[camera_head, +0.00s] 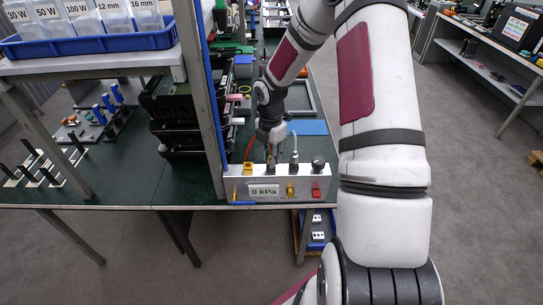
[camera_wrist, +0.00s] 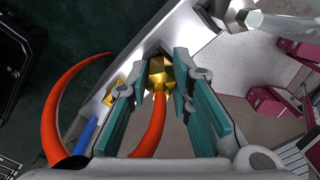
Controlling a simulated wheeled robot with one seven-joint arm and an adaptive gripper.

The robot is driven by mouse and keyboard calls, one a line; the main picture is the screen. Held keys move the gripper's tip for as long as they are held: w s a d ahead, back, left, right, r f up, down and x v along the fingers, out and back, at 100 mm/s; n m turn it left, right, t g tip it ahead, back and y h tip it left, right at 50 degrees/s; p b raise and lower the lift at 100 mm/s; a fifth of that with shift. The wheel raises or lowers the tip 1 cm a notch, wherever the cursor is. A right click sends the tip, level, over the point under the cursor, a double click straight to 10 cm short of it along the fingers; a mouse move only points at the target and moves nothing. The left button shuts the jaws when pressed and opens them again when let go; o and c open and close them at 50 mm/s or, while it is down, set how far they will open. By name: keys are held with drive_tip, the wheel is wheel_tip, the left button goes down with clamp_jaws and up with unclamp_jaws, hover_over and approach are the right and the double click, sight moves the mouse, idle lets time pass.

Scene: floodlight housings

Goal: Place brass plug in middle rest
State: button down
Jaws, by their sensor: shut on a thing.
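The brass plug (camera_wrist: 160,74) is between the tips of my gripper (camera_wrist: 162,85) in the wrist view, with an orange hose (camera_wrist: 148,130) running back from it between the fingers. My gripper is shut on the plug. In the head view my gripper (camera_head: 270,152) points down at the top of a grey box (camera_head: 228,187) with a display reading 0 kPa. The plug's lower end is hard to make out there, and I cannot tell whether it touches the box. Which feature is the middle rest is not clear.
The box bears a yellow fitting (camera_head: 248,168), a black knob (camera_head: 318,163), a red block (camera_head: 316,193) and a brass fitting (camera_head: 292,191). A metal post (camera_head: 203,110) and stacked black housings (camera_head: 175,115) stand to the left. A blue mat (camera_head: 309,128) lies behind.

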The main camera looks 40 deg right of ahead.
drive_tip(key=shift+f, duration=0.15)
drive_tip(key=c, duration=1.4)
unclamp_jaws()
drive_tip(key=shift+c, duration=0.2)
